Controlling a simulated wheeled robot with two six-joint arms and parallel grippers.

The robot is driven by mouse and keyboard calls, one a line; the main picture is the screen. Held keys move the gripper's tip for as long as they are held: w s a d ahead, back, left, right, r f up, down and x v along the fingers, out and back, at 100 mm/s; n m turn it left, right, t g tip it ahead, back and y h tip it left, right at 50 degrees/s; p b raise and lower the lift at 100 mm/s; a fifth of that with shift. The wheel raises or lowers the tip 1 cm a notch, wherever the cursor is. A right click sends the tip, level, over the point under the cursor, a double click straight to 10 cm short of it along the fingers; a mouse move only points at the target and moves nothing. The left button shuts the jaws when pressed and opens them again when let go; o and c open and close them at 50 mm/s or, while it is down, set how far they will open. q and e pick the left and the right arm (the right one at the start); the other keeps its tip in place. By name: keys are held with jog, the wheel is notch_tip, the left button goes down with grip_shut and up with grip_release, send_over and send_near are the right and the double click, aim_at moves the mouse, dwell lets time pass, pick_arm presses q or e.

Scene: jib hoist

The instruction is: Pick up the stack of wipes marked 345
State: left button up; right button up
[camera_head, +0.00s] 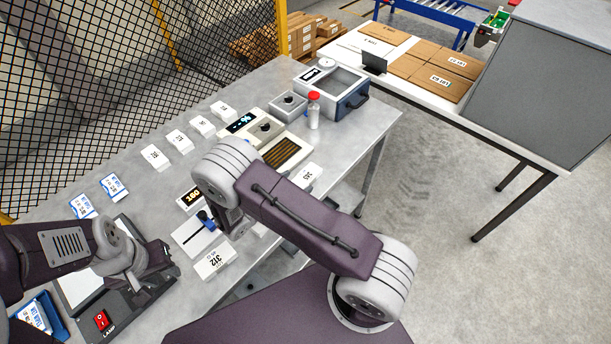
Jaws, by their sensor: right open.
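Several small white stacks with printed numbers lie on the grey bench (290,80). One stack (213,262) at the front edge reads 312. Another (307,176) lies right of my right arm's elbow; its number looks like 34-something, and I cannot read the last digit surely. More stacks (155,157), (179,141), (203,126), (224,111) form a row at the back, with numbers too small to read. My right gripper (234,222) is open, mostly hidden under its arm, above the bench near the 312 stack. My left gripper (132,272) is over the lamp device at left; its jaws are unclear.
Blue-edged packs (113,186) lie at left. A black mesh fence (90,90) stands behind.

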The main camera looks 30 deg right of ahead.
aim_at(309, 173)
jog(key=x, duration=0.3)
jog(key=shift+w+f, duration=0.2)
jog(key=shift+w, duration=0.2)
jog(key=shift+d+r+p, duration=0.1)
jog(key=shift+d+p, duration=0.1)
jog(key=shift+p, duration=0.2)
jog(key=p+x, duration=0.1)
jog(key=x, duration=0.3)
jog(key=shift+d, duration=0.25)
jog(key=shift+w+f, duration=0.15)
jog(key=shift+f, duration=0.1)
jog(key=shift+a+r, duration=0.1)
jog(key=shift+r, duration=0.05)
jog(key=c, duration=1.4)
pick_arm(q)
jog(key=shift+w+r, duration=0.2)
jog(key=shift+r, duration=0.45)
jog(key=shift+w+r, duration=0.2)
jog(key=shift+r, duration=0.4)
pick_arm(e)
jog(key=shift+c, duration=0.3)
